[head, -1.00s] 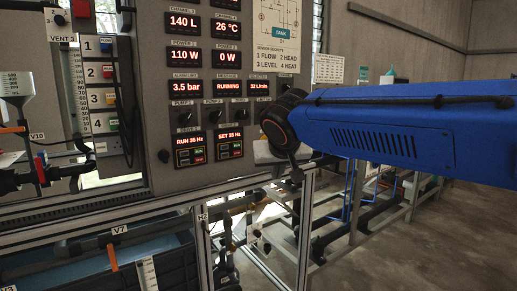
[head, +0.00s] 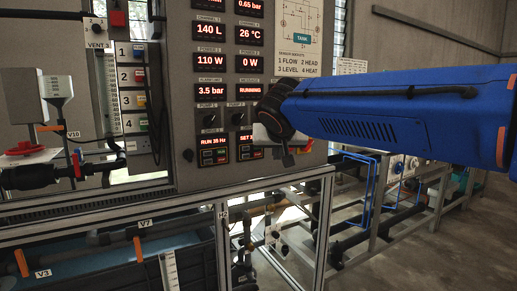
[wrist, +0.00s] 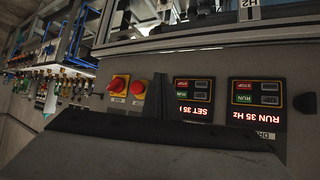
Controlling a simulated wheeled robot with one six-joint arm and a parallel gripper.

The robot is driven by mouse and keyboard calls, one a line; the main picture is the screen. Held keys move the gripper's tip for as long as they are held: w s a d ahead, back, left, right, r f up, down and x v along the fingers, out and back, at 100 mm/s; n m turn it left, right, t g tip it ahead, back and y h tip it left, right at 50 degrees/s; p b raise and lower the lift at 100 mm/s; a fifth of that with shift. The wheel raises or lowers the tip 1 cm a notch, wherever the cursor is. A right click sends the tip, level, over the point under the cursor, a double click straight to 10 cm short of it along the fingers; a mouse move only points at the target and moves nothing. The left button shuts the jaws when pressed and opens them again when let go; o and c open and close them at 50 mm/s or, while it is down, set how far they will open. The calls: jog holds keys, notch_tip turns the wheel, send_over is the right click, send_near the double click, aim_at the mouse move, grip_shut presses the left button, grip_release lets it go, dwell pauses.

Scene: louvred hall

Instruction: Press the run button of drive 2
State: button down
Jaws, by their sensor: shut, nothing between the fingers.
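The drive 2 keypad (head: 245,153) is the right one of two small keypads low on the grey panel. Its red display starts with "SET 3" in the head view, and my gripper and wrist hide its right part. In the wrist view, upside down, drive 2 (wrist: 194,98) reads "SET 35", with a red STOP key and a green RUN key (wrist: 184,95). The other drive (head: 213,150) reads "RUN 35 Hz"; in the wrist view it is at the right (wrist: 257,102). My gripper (head: 287,158) is shut and empty, close to drive 2; contact cannot be told. Its dark body (wrist: 150,145) fills the lower wrist view.
Pump knobs (head: 209,120) stick out above the drives. Two red knobs (wrist: 118,85) (wrist: 138,88) sit beside drive 2 in the wrist view. A metal frame rail (head: 270,182) runs below the panel. Open floor (head: 460,250) lies at the right.

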jog(key=w+a, duration=0.4)
jog(key=w, duration=0.3)
jog(key=shift+a, duration=0.35)
jog(key=shift+w+a, duration=0.45)
jog(key=shift+w, duration=0.15)
dwell(2.8)
dwell(0.3)
jog(key=shift+s+d, duration=0.45)
jog(key=shift+s, duration=0.2)
jog(key=s+d, duration=0.1)
jog(key=s, duration=0.1)
jog(key=s+d, duration=0.1)
jog(key=s, duration=0.1)
jog(key=shift+d, duration=0.4)
dwell(0.6)
